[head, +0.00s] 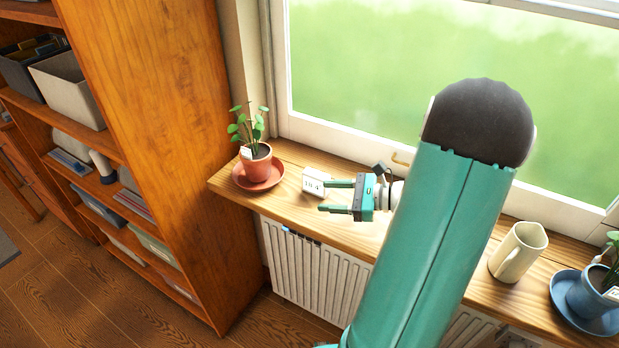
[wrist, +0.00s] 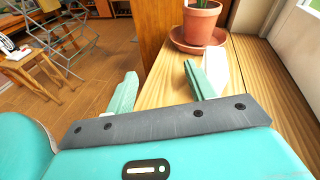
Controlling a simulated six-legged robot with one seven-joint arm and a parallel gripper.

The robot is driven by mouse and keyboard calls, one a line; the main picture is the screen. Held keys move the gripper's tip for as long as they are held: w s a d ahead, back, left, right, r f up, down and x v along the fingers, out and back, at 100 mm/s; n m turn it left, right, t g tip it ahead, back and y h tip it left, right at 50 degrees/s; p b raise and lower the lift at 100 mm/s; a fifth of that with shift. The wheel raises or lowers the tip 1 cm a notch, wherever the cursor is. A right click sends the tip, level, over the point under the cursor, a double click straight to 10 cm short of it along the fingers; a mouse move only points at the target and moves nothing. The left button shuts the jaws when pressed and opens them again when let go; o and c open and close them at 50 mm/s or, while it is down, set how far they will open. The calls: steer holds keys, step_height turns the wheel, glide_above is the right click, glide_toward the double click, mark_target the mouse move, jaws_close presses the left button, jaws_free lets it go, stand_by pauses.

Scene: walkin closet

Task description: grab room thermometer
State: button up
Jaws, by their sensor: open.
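The room thermometer (head: 313,181) is a small white block with dark digits on its face. It stands on the wooden windowsill, right of the potted plant. My gripper (head: 323,196) is open and empty over the sill, its fingers pointing left. The upper finger's tip is close to the thermometer's lower right side; I cannot tell whether they touch. In the wrist view a white block, apparently the thermometer (wrist: 217,70), is just right of the right finger and partly hidden by it. It is not between the fingers of my gripper (wrist: 160,72).
A plant in a terracotta pot (head: 257,168) on a saucer (head: 240,183) stands left of the thermometer. The window rises behind, a wooden shelf unit (head: 160,120) stands left, and a radiator (head: 315,275) is below.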

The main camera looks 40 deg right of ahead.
mark_target(304, 171)
steer(key=s+d+m+t+h, duration=0.1)
steer(key=d, duration=0.1)
steer(key=s+d+f+m+t+h, duration=0.1)
steer(key=d+m, duration=0.1)
steer(key=d, duration=0.1)
steer(key=s+d+f+m+t, duration=0.1)
steer(key=d+m+t, duration=0.1)
steer(key=shift+d+f+h, duration=0.1)
steer(key=shift+d+h, duration=0.15)
steer(key=shift+h, duration=0.15)
steer(key=shift+w+d, duration=0.1)
steer(key=shift+d, duration=0.05)
steer(key=x, duration=1.3)
steer(key=shift+w+d, duration=0.1)
steer(key=shift+w, duration=0.1)
steer(key=c, duration=1.1)
